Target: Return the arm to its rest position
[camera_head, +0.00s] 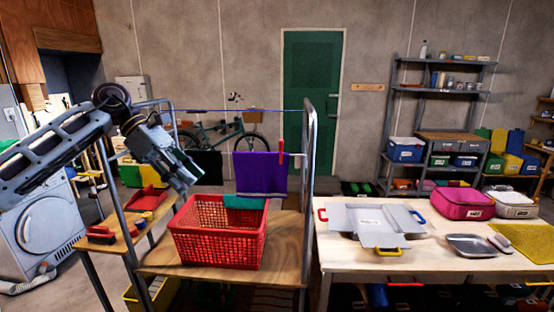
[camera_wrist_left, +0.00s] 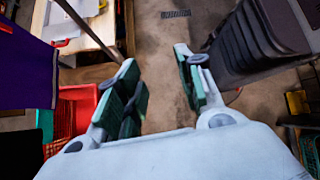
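My left arm (camera_head: 48,150) reaches in from the left of the head view, raised and bent. Its gripper (camera_head: 187,178) points down and to the right, just above the upper left of the red basket (camera_head: 215,243). In the left wrist view the gripper (camera_wrist_left: 157,66) is open, with its green-padded fingers apart and only floor showing between them. The red basket (camera_wrist_left: 78,110) shows at the left there, below the purple cloth (camera_wrist_left: 28,70). My right gripper and arm are not in view.
A purple cloth (camera_head: 260,173) hangs from a line, with a red clothespin (camera_head: 281,148) at its right. Teal cloth (camera_head: 244,202) shows at the basket's rim. Metal frame posts (camera_head: 309,170) stand close by. A light table (camera_head: 340,255) holds bags and trays. A washer (camera_head: 40,235) stands left.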

